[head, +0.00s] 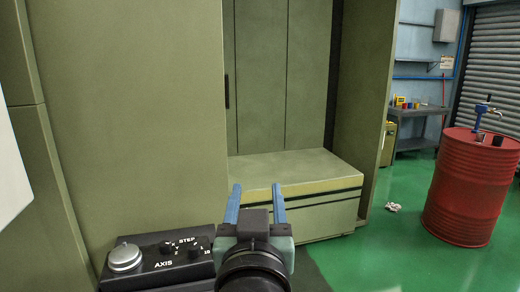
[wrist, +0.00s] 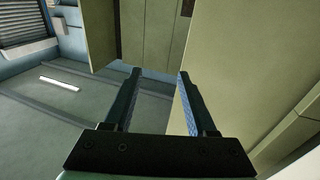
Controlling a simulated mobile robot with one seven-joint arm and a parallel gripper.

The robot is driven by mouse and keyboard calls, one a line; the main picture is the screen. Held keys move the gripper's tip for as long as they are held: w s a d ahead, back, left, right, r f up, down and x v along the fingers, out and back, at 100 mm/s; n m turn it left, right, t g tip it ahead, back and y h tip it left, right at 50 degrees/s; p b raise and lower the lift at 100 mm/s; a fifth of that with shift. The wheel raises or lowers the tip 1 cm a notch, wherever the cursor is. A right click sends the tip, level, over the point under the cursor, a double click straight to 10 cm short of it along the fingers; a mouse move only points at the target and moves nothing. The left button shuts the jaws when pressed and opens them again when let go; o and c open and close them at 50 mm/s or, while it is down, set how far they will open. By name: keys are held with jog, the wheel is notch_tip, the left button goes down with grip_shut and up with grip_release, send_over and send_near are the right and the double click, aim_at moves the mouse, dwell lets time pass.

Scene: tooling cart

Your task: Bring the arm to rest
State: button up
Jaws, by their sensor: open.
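My gripper (head: 257,190) is at the bottom middle of the head view, with its two blue fingers pointing up and away. The fingers are apart, with nothing between them. In the wrist view the gripper (wrist: 157,75) also shows open and empty. Its fingers point toward a green cabinet (wrist: 150,35), and a large pale green panel (wrist: 240,70) is close on the right.
A control box (head: 160,258) with a silver knob and AXIS and STEP labels is just left of my gripper. A green cabinet (head: 130,120) with an open bay and low ledge (head: 290,168) stands ahead. A red drum (head: 468,190) is at right. Green floor between is mostly clear.

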notch_tip(320, 180, down, 4)
jog(key=s+d+g, duration=0.1)
jog(key=s+r+t+p, duration=0.2)
jog(key=s+r+t, duration=0.1)
jog(key=r, duration=0.8)
jog(key=s+r+t+p, duration=0.3)
jog(key=s+r, duration=0.2)
jog(key=r, duration=0.6)
jog(key=s+r+t+p, duration=0.2)
jog(key=s+r, duration=0.3)
jog(key=r, duration=0.6)
jog(key=shift+t+p, duration=0.3)
jog(key=shift+t, duration=0.6)
